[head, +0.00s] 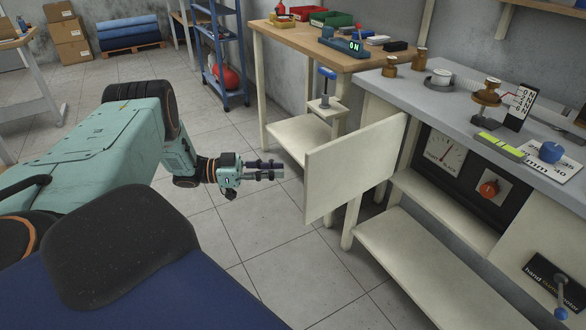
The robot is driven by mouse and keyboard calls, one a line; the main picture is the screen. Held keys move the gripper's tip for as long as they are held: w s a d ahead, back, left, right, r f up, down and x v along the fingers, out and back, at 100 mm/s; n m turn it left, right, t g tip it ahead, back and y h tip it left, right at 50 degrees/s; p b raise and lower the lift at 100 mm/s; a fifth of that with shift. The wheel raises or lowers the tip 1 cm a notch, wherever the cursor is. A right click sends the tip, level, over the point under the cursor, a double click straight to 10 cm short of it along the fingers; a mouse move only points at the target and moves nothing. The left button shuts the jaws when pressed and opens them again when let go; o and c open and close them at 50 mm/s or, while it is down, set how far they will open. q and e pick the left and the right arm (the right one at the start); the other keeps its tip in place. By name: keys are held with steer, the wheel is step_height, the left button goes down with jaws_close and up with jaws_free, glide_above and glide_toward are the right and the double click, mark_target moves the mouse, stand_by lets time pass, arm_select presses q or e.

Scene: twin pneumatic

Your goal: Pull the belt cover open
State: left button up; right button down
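A flat cream panel (355,165), which looks like the belt cover, stands swung out from the front of the grey-topped bench. Its right edge is at the bench and its free edge points toward my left gripper (283,170). Beside it, a dark recess with a round dial (445,149) and an orange-red knob (489,188) is exposed. My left gripper is left of the panel's free edge, with a small gap seen between them. It holds nothing that I can see. Its fingers lie close together, and their opening is unclear. My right gripper is out of view.
The grey bench top (430,90) carries brass weights, a blue knob (551,152) and a green level (499,146). A lower shelf (405,265) juts out below. A wooden table (300,42) stands behind. Tiled floor (255,245) around the gripper is clear.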

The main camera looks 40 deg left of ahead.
arm_select(q)
steer(key=shift+v, duration=1.6)
